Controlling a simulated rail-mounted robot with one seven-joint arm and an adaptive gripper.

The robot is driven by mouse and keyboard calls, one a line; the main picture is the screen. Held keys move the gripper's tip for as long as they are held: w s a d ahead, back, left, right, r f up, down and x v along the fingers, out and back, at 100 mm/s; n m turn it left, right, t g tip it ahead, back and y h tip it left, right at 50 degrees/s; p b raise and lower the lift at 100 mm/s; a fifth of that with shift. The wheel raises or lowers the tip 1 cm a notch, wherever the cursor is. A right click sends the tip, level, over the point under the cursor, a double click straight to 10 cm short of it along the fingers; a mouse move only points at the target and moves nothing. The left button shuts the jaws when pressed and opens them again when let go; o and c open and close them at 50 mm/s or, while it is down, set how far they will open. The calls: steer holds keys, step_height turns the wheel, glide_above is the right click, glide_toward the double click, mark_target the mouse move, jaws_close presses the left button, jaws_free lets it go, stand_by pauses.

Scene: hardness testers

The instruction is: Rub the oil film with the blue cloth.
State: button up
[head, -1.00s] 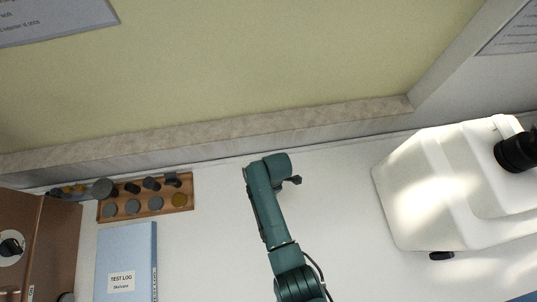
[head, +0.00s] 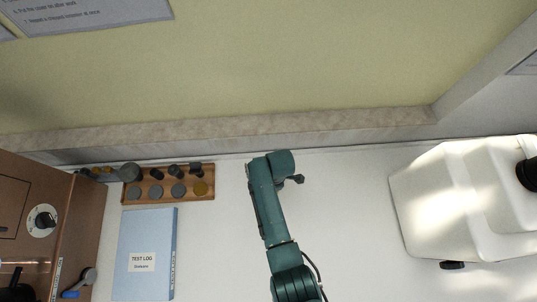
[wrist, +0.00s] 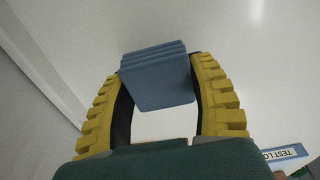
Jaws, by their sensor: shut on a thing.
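In the wrist view my gripper (wrist: 160,78) has its yellow ridged fingers shut on the blue cloth (wrist: 158,82). The cloth is a folded, layered square pad held between the fingertips, with pale surface behind it. Whether the cloth touches that surface I cannot tell. In the head view my green arm reaches over the white bench, and neither the gripper nor the cloth can be made out there. I cannot make out the oil film in either view.
A wooden tray (head: 131,199) of round test pieces and a blue test log (head: 146,240) lie on the white bench (head: 345,235). A brown tester (head: 60,195) stands left, a white machine (head: 440,205) right. The bench between is clear around my arm.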

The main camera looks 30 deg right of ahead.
steer(key=shift+r+p, duration=2.15)
steer(key=shift+r, duration=0.45)
steer(key=shift+a, duration=0.1)
